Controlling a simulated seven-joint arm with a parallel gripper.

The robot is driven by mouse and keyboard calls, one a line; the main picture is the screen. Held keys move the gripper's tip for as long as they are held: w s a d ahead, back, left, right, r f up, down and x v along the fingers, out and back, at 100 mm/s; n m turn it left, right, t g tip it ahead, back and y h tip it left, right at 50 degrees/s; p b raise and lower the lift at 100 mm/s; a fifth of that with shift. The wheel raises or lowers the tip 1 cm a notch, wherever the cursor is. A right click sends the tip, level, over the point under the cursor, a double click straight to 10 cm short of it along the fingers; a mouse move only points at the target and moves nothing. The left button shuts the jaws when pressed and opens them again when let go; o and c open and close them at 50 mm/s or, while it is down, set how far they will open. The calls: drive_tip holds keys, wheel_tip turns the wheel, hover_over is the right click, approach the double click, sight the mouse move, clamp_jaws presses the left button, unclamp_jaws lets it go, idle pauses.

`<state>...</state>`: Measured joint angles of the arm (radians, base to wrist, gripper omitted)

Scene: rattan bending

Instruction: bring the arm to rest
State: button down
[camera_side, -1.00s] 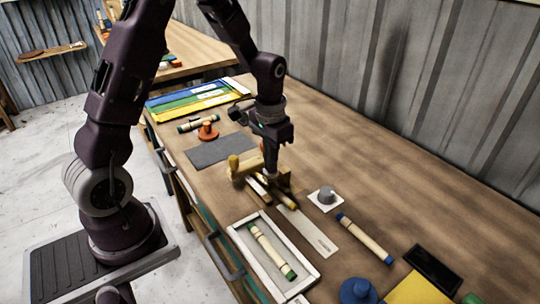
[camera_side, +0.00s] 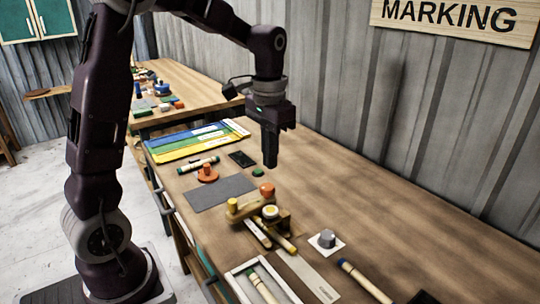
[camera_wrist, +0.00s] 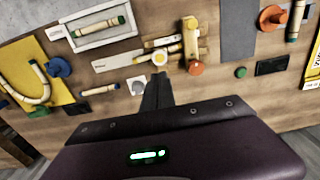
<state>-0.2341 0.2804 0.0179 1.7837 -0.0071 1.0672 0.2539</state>
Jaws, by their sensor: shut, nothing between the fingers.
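My gripper (camera_side: 270,158) hangs above the wooden bench (camera_side: 345,215), pointing down, with clear air under its fingertips. Its fingers are together and hold nothing. In the wrist camera view the shut fingers (camera_wrist: 158,88) reach up from the bottom, over the bench's bare wood. A wooden bending jig (camera_side: 248,208) with a yellow knob lies below and in front of the gripper in the side view. A round white-topped piece (camera_side: 270,211) and an orange knob (camera_side: 267,189) are at the jig.
A grey mat (camera_side: 220,192), a red-orange knob (camera_side: 207,174) and coloured strips (camera_side: 195,141) lie behind the jig. A grey dial (camera_side: 327,238), a rattan piece (camera_side: 364,281) and a white tray (camera_side: 238,287) lie in front.

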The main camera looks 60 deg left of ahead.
idle(0.5)
drive_tip(key=s+d+r+t, duration=0.2)
drive_tip(key=s+d, duration=0.2)
drive_tip(key=s, duration=0.6)
drive_tip(key=s+d+r+t, duration=0.3)
drive_tip(key=s+d, duration=0.1)
drive_tip(key=s, duration=0.6)
drive_tip(key=shift+s+d, duration=0.2)
drive_tip(key=shift+d, duration=0.15)
